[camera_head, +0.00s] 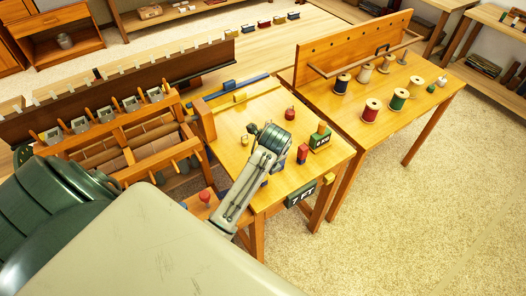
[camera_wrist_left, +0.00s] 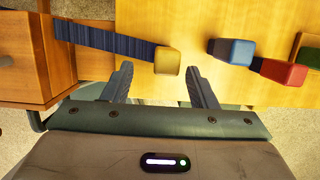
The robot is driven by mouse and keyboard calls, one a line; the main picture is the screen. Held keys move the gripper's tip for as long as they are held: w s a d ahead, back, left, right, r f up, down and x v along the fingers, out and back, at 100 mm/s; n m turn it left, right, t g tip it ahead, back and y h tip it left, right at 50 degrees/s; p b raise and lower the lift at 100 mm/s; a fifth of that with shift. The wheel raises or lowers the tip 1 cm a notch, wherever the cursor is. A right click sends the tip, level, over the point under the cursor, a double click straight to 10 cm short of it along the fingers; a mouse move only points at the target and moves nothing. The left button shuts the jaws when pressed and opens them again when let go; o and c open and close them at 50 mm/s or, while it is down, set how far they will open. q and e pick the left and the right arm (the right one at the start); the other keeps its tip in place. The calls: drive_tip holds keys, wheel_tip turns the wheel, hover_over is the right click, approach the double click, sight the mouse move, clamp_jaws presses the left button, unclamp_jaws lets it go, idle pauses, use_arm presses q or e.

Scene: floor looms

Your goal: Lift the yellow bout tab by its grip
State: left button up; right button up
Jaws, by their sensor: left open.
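In the left wrist view a yellow block (camera_wrist_left: 168,61), which looks like the bout tab's grip, sits at the end of a dark blue ribbed strip (camera_wrist_left: 105,37) by the table's front edge. My left gripper (camera_wrist_left: 160,72) is open, its two fingers apart and empty, just short of the block. The block lines up roughly with the gap, a little right of its middle. In the head view my left arm (camera_head: 254,172) reaches over the front of the table, and I cannot make out its fingers or this block there.
A blue block (camera_wrist_left: 232,51) and a red block (camera_wrist_left: 283,71) lie to the right. The loom (camera_head: 120,140) is on the left; thread spools (camera_head: 371,110) stand on the right table.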

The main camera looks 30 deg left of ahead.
use_arm(q)
drive_tip(key=p+x, duration=0.1)
drive_tip(key=x, duration=0.1)
drive_tip(key=w+p+x, duration=0.1)
drive_tip(key=x, duration=0.1)
drive_tip(key=shift+a+f, duration=0.2)
drive_tip(key=shift+f, duration=0.55)
drive_tip(key=shift+a+f, duration=0.1)
drive_tip(key=shift+w, duration=0.1)
drive_tip(key=c, duration=0.9)
drive_tip(key=shift+c, duration=0.7)
